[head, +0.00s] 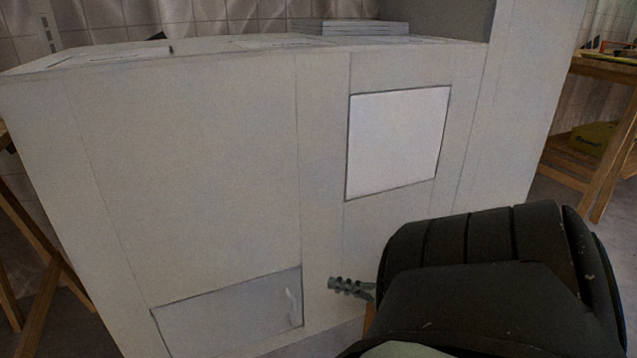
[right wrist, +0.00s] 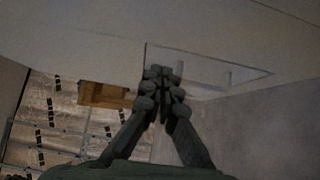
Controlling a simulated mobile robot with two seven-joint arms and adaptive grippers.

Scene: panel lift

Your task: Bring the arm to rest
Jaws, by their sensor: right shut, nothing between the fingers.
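My right gripper (head: 350,288) shows in front of the lower part of a large pale cabinet (head: 200,170), with my dark arm filling the lower right of the head view. In the right wrist view its fingers (right wrist: 162,74) are together with nothing between them. A grey panel with a small pale handle (head: 220,312) is at the cabinet's lower front, left of the gripper and apart from it in the picture. In the wrist view this panel (right wrist: 240,73) appears just beyond the fingertips. My left gripper is in neither view.
A white square panel (head: 397,140) is at the cabinet's upper right front. A stack of flat grey sheets (head: 350,27) lies on top. A wooden stand (head: 600,130) with a yellow-green case (head: 592,138) is at the right. Wooden legs (head: 40,265) stand at the left.

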